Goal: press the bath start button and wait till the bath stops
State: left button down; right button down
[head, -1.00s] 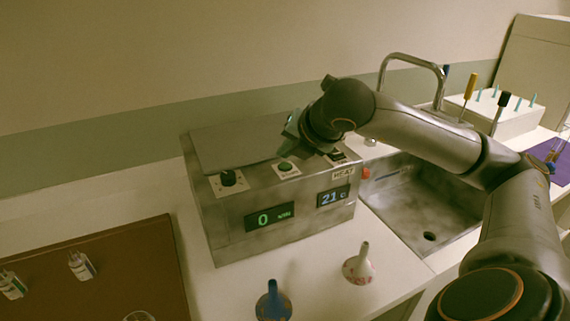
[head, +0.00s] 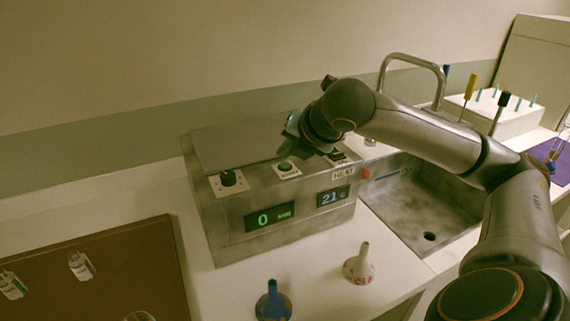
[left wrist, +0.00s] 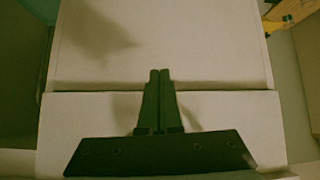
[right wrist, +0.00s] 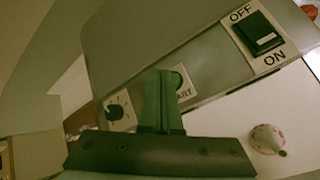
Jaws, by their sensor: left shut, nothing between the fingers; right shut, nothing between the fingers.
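The bath (head: 225,215) is a grey metal box with a lid. Its front displays read 0 (head: 269,218) in green and 21 (head: 333,196) in blue. The round green start button (head: 285,167) is on its sloped top panel. It also shows in the right wrist view (right wrist: 179,80), partly hidden by my fingers. My right gripper (head: 283,152) is shut and empty, with its fingertips just above or at the button; I cannot tell whether they touch. My left gripper (left wrist: 160,73) is shut and empty, over pale flat surfaces.
A black dial (head: 229,178) is left of the button and an OFF/ON switch (right wrist: 261,36) right of it. A sink (head: 415,205) with a tap lies to the right. A blue funnel-shaped item (head: 273,303) and a white one (head: 360,268) stand in front.

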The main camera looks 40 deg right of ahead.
jog(key=shift+f+b, duration=0.45)
jog(key=shift+b, duration=0.25)
jog(key=shift+f+b, duration=0.4)
jog(key=shift+b, duration=0.1)
dwell(0.5)
jog(key=shift+r, duration=0.15)
jog(key=shift+r+p, duration=0.55)
jog(key=shift+r, duration=0.1)
jog(key=shift+r, duration=0.15)
notch_tip(320, 180, up, 5)
jog(key=p, duration=0.4)
dwell(0.9)
